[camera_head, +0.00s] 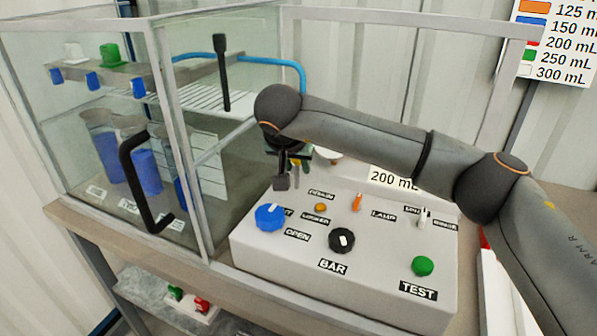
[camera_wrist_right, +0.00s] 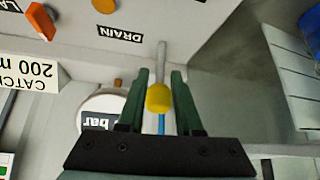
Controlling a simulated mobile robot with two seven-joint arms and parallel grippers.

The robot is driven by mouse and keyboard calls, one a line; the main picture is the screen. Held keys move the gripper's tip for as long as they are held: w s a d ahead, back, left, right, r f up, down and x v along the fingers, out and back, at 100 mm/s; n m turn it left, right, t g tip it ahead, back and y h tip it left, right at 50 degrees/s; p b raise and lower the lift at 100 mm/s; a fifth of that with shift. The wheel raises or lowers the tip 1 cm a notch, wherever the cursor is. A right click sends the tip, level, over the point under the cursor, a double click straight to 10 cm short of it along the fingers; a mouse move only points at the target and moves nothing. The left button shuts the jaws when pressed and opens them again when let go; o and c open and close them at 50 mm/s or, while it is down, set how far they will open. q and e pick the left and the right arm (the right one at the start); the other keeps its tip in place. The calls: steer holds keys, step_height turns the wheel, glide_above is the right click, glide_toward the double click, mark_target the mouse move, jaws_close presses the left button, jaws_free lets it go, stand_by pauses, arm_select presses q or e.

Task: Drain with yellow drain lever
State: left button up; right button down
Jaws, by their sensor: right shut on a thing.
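The yellow drain lever (camera_wrist_right: 159,98) shows in the right wrist view as a yellow knob on a thin metal stem, beside the DRAIN label (camera_wrist_right: 118,33). My right gripper (camera_wrist_right: 160,102) has its dark green fingers on both sides of the lever and is shut on it. In the head view the right gripper (camera_head: 289,163) is at the back left of the grey control box (camera_head: 300,240), largely hidden by its own wrist, and the lever there is hard to make out. My left gripper is in neither view.
The box top carries a blue knob (camera_head: 270,217), a black knob (camera_head: 341,240), a green knob (camera_head: 422,266) and an orange switch (camera_head: 357,201). At left stands a glass cabinet (camera_head: 185,130) with a black door handle (camera_head: 140,180) and blue-filled cylinders (camera_head: 147,172). A 200 mL sign (camera_head: 394,178) stands behind the box.

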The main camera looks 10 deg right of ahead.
steer(key=shift+s+a+f+t+b, duration=0.15)
steer(key=shift+t+b, duration=0.25)
steer(key=shift+b, duration=0.05)
steer(key=shift+s+a+f+t+h+b, duration=0.1)
steer(key=shift+s+t+h+b, duration=0.2)
steer(key=shift+b, duration=0.35)
steer(key=shift+s+a+t+h+b, duration=0.15)
steer(key=shift+t+h+b, duration=0.25)
steer(key=shift+b, duration=0.2)
steer(key=shift+s+a+f+t+h+b, duration=0.1)
steer(key=shift+s+a+t+h+b, duration=0.15)
steer(key=shift+t+b, duration=0.45)
steer(key=shift+s+b, duration=0.1)
steer(key=shift+b, duration=0.5)
steer(key=shift+s+a+t+h+b, duration=0.2)
steer(key=shift+t+h+b, duration=0.3)
steer(key=shift+b, duration=0.2)
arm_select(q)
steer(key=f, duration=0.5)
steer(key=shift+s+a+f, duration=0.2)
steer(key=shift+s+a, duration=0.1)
